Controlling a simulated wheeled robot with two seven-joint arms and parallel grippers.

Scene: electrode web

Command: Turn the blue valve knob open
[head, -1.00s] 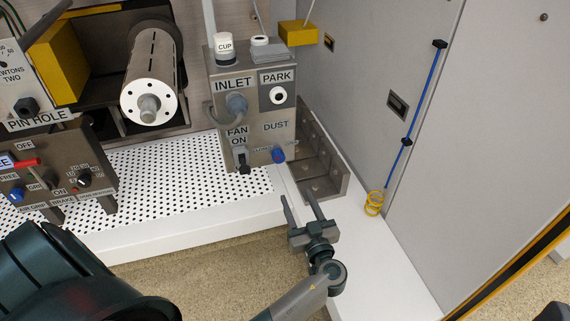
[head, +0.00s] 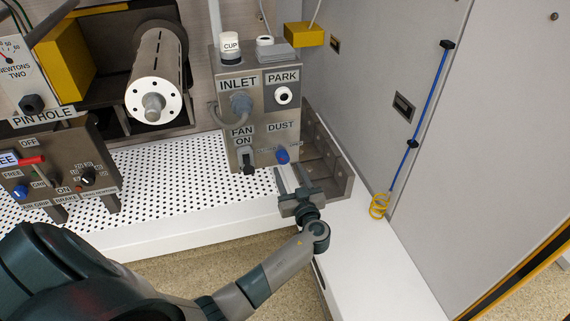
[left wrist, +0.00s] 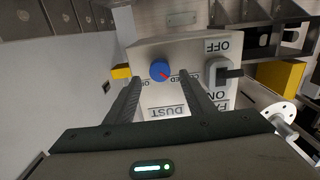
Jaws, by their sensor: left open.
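The blue valve knob (head: 283,156) sits on the front of the grey box, under the DUST label. It also shows in the left wrist view (left wrist: 160,70), with a red pointer mark on its lower right side. My left gripper (head: 289,172) is open just in front of the knob in the head view. In the left wrist view its two fingers (left wrist: 160,92) spread to either side below the knob, and nothing is between them. They look apart from the knob. My right gripper is not in view.
The grey box (head: 259,126) also carries a FAN switch (head: 247,160) left of the knob and an INLET fitting (head: 241,104). A metal bracket (head: 338,170) stands close on the right. A perforated white table (head: 165,185) spreads to the left.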

